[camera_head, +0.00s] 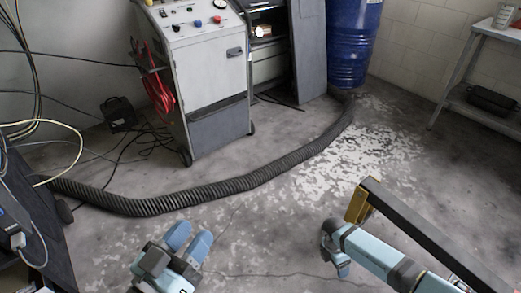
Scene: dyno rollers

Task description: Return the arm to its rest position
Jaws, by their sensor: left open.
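My left gripper (189,240) shows at the lower left of the head view, above the bare floor. Its two blue fingers are apart and nothing shows between them. My right arm reaches in from the lower right, in light blue and dark grey. I cannot make out gripper fingers on it.
A ribbed hose (190,197) curves across the floor beyond my left gripper. A grey cabinet (207,85) on casters and a blue drum (350,45) stand behind it. A dark bar (415,225) with a yellow end crosses above my right arm.

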